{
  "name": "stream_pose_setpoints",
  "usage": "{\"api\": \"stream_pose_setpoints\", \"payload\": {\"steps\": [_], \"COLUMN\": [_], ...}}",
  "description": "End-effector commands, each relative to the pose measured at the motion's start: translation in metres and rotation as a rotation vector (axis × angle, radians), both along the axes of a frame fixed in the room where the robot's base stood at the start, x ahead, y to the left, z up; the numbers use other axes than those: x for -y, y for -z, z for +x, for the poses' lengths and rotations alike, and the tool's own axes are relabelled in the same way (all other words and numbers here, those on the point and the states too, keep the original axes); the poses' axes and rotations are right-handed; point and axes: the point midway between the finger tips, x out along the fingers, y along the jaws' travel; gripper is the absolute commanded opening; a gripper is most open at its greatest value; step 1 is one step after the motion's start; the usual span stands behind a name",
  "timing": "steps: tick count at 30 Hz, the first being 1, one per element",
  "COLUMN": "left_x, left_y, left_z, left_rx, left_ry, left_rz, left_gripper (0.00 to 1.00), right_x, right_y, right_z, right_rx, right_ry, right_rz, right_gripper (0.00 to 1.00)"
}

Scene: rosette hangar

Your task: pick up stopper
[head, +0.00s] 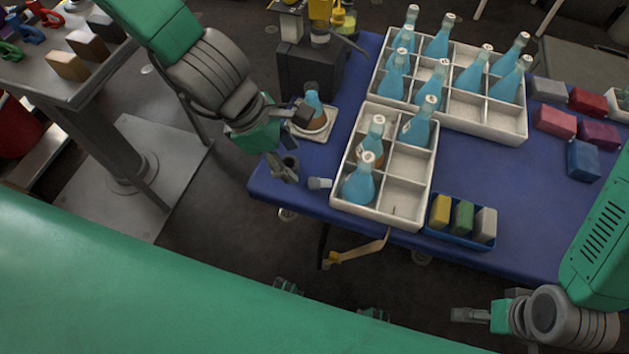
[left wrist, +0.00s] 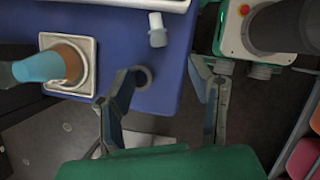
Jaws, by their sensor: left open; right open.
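The stopper (head: 319,183) is a small pale cylinder. It lies on the blue table near its front edge, just left of the smaller white crate (head: 384,221). In the left wrist view the stopper (left wrist: 157,30) shows near the top, beyond the fingertips and not touched. My left gripper (head: 289,146) is open and empty at the table's left front edge, left of the stopper; its spread fingers (left wrist: 165,72) show in the left wrist view. My right gripper (head: 463,314) is open and empty, low at the right, clear of the table.
A bottle (head: 313,101) stands on a small white tray (head: 322,136) close to my left gripper. A dark ring (left wrist: 143,77) lies near the table edge. The crates hold several blue bottles. A blue bin (head: 456,241) of coloured blocks stands right of the smaller crate.

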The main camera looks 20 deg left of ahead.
Motion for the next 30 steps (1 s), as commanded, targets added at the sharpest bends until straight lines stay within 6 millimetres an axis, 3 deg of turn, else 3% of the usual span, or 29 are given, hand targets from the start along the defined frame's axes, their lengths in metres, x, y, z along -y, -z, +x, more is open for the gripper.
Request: {"api": "stream_pose_setpoints", "payload": {"steps": [1,3,11,21,30], "left_x": [0.005,0.009,0.019,0.041,0.043], "left_y": [0.014,0.025,0.041,0.080,0.083], "left_z": [0.000,0.002,0.005,0.014,0.015], "left_rx": [-0.004,-0.002,0.003,0.001,0.003], "left_ry": [0.002,0.002,0.003,0.003,0.003], "left_rz": [-0.001,0.001,0.002,0.001,0.001], "left_gripper": [0.48,0.48,0.48,0.48,0.48], "right_x": [0.000,0.000,0.000,0.000,0.000], "right_y": [0.008,0.012,0.017,0.032,0.032], "right_z": [0.000,0.000,0.000,0.000,0.000], "right_rx": [0.000,0.000,0.001,0.001,0.001], "right_ry": [0.000,0.000,0.000,0.000,0.000], "right_rz": [0.000,0.000,0.000,0.000,0.000], "right_gripper": [0.89,0.89,0.89,0.89,0.89]}}
